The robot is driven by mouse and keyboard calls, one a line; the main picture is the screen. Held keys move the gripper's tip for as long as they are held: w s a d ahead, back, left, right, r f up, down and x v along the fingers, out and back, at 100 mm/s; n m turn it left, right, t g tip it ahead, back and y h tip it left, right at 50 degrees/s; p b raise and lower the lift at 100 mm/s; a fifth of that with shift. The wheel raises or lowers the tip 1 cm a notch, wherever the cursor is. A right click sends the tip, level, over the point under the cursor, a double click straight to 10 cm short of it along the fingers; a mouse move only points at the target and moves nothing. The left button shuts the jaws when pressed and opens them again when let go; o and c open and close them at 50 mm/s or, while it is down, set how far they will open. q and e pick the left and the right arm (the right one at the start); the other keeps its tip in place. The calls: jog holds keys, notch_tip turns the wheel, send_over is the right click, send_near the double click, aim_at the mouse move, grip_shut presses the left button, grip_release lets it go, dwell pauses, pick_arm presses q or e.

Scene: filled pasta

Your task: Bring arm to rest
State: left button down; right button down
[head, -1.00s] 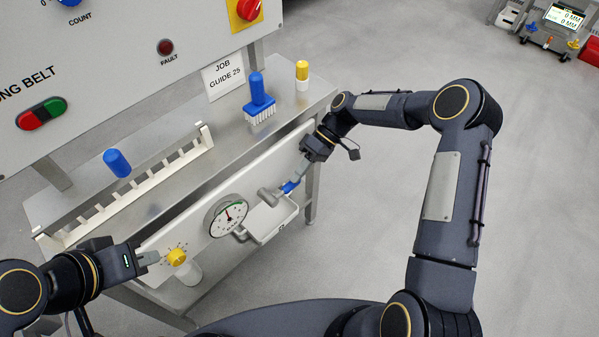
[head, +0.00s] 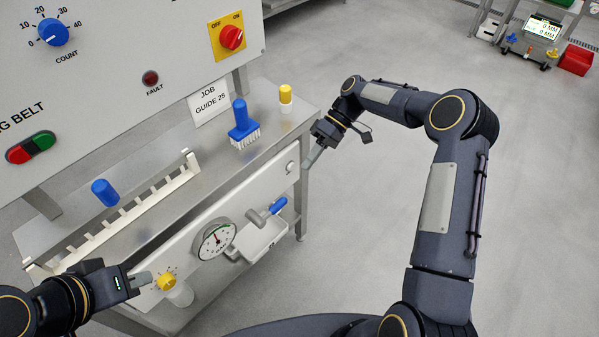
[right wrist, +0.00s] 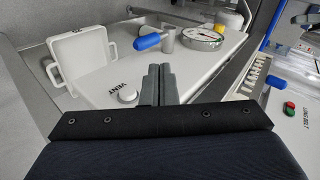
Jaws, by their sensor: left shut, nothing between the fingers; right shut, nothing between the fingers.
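My right gripper (head: 313,158) is shut and empty in the head view, at the right end of the machine's white front panel (head: 200,232). In the right wrist view its fingers (right wrist: 158,82) are together, beside the knob marked VENT (right wrist: 124,92). A blue-handled valve (head: 277,206) sits on the panel, apart from the gripper; its blue handle also shows in the right wrist view (right wrist: 147,42). My left gripper (head: 141,280) is shut and empty, close to the yellow knob (head: 167,283) at the panel's left end; whether it touches the knob I cannot tell.
A dial gauge (head: 215,239) and a white tray (head: 262,241) are on the panel. A blue brush (head: 243,126), a yellow-capped bottle (head: 286,98) and a slotted white rack (head: 120,218) stand on the steel table. Open floor (head: 370,220) lies to the right.

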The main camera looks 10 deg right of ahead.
jog(key=shift+w+d+r, duration=0.2)
jog(key=shift+d, duration=0.1)
dwell(0.4)
jog(key=s+d+r+m+t+h, duration=0.4)
jog(key=s+r+m+t, duration=0.1)
jog(key=s+r, duration=0.9)
jog(key=s+d+f+m+t+h, duration=0.15)
jog(key=s+m+t, duration=0.4)
jog(key=s, duration=0.95)
notch_tip(320, 180, up, 13)
jog(key=p, duration=1.3)
jog(key=shift+s+a+p, duration=0.15)
jog(key=shift+s+p, duration=0.1)
jog(key=shift+p, duration=0.05)
